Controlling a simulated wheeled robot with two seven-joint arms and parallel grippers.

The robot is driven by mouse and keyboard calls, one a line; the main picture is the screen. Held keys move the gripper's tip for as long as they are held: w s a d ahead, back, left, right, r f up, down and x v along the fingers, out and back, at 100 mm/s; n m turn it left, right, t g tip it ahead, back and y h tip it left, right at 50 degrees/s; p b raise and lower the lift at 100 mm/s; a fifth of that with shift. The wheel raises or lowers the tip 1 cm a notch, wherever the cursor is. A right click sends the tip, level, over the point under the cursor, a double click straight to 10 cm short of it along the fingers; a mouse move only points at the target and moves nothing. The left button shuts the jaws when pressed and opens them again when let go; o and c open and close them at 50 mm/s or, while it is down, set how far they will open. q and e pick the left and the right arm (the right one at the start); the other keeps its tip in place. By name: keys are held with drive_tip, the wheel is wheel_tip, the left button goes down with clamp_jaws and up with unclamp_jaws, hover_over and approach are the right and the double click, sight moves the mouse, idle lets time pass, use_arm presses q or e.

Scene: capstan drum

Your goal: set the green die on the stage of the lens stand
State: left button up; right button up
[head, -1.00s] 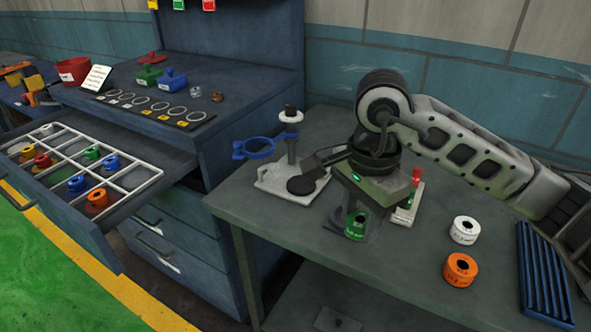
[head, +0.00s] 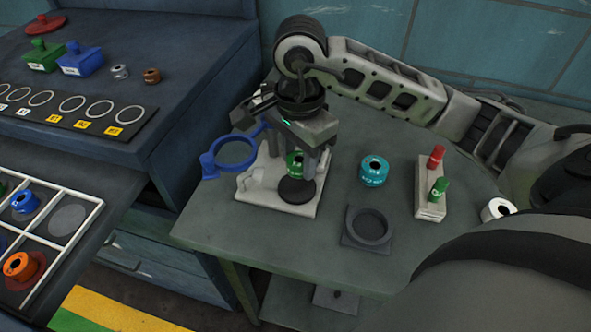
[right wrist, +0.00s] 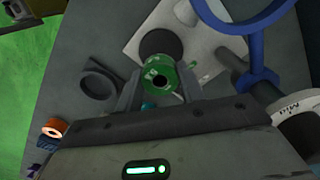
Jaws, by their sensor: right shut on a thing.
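My right gripper (head: 305,168) is shut on the green die (head: 294,160), a short ring-shaped piece, over the lens stand. The die also shows between the fingertips in the right wrist view (right wrist: 158,80). The lens stand has a white base (head: 252,186), a blue lens ring (head: 236,152) and a round black stage (head: 297,191). In the head view the die appears above and behind the stage; in the right wrist view the stage (right wrist: 160,44) lies just beyond the die. The die looks raised and apart from the stage. My left gripper is not in view.
A teal die (head: 373,171), a dark square holder with a round recess (head: 367,228), a block with red and green pegs (head: 430,202) and a white die (head: 496,209) stand to the right. A divided drawer (head: 62,262) is at left.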

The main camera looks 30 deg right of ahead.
sight(298, 186)
wheel_tip(298, 186, down, 4)
drive_tip(key=shift+f, duration=0.1)
drive_tip(key=shift+w+f, duration=0.1)
drive_tip(key=shift+f, duration=0.25)
drive_tip(key=o, duration=1.2)
drive_tip(key=shift+r, duration=0.1)
drive_tip(key=shift+c, duration=0.2)
wheel_tip(298, 186, up, 12)
drive_tip(key=shift+r, duration=0.2)
